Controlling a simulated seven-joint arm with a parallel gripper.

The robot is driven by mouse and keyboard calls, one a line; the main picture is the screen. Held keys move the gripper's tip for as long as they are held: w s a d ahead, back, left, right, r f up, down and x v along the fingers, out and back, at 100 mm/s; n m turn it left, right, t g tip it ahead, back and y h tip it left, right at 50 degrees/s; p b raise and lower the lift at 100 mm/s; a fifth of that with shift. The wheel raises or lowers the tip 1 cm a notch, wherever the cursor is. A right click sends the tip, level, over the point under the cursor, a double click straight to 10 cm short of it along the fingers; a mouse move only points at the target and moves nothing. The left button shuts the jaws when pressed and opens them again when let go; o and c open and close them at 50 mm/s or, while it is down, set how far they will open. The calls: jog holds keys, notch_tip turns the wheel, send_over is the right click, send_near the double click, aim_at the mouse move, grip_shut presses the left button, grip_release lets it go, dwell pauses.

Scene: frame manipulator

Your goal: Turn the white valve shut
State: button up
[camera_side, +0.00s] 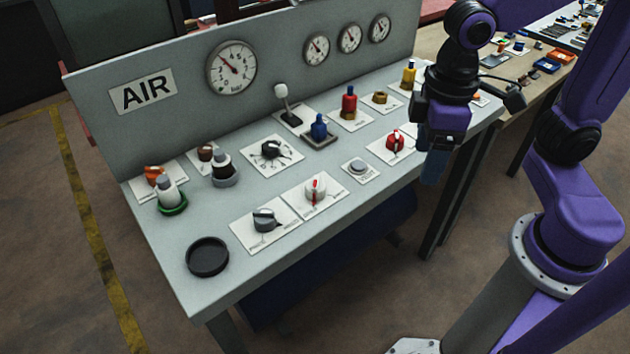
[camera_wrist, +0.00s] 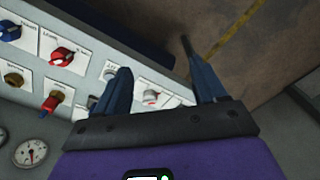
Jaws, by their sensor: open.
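The white valve (camera_side: 316,188) is a round white knob with a red pointer on a white label plate, near the front edge of the panel. In the wrist view a small white and red knob (camera_wrist: 151,97), seemingly this valve, shows between my fingers, beyond them on the panel. My gripper (camera_side: 432,168) points down at the right front edge of the panel, well to the right of the white valve and apart from it. Its blue fingers (camera_wrist: 155,56) are spread in the wrist view with nothing between them.
A red knob (camera_side: 395,140) sits just left of my gripper. A grey button (camera_side: 358,166) lies between it and the white valve, and a dark grey knob (camera_side: 264,219) sits left of the valve. Taller fittings and a blue plug (camera_side: 319,127) stand behind. Gauges (camera_side: 231,67) line the back board.

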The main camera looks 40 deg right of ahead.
jog(key=w+a+r+m, duration=0.2)
jog(key=w+a+m, duration=0.35)
jog(key=w, duration=0.45)
jog(key=m, duration=0.3)
send_over(315, 182)
notch_tip(315, 182, down, 18)
jog(key=shift+r, duration=0.2)
jog(key=c, duration=1.1)
